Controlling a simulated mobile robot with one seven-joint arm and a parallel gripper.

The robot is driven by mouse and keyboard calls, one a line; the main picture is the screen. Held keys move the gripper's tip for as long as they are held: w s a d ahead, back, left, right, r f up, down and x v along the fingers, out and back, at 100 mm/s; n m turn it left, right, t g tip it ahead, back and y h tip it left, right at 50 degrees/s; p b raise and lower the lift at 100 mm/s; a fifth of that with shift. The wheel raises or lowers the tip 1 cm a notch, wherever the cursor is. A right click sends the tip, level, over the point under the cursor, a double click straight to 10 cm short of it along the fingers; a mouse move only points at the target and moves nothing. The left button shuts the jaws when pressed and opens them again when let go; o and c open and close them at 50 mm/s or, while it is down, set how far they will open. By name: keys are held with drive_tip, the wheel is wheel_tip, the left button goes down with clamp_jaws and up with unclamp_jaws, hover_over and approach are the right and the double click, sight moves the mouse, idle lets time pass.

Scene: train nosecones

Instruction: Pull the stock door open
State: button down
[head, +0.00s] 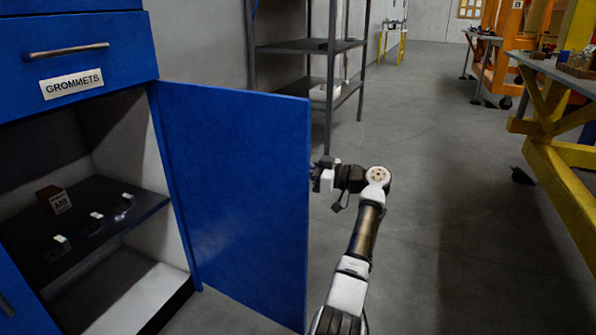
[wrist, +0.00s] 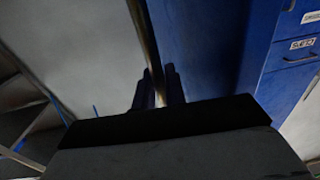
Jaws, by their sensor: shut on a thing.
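The blue stock door (head: 235,190) stands swung wide out from the cabinet, hinged at its left side, with the shelf space behind it exposed. My gripper (head: 322,175) is at the door's free right edge, on the far side, and the door partly hides it in the head view. In the wrist view my gripper (wrist: 160,88) is shut on a metal bar handle (wrist: 143,35), which passes between the dark fingers. The blue door panel (wrist: 205,45) is beside it. The handle is hidden in the head view.
The cabinet's inner shelf (head: 95,215) holds a small brown box (head: 54,199) and several small white pieces. A closed drawer (head: 75,50) labelled GROMMETS is above. A grey rack (head: 310,46) stands behind the door.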

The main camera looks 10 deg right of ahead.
idle(0.3)
drive_tip(key=c, duration=1.8)
unclamp_jaws()
drive_tip(key=p+v, duration=0.1)
drive_tip(key=v, duration=1.2)
drive_tip(key=shift+s+d, duration=0.2)
drive_tip(key=shift+d, duration=0.15)
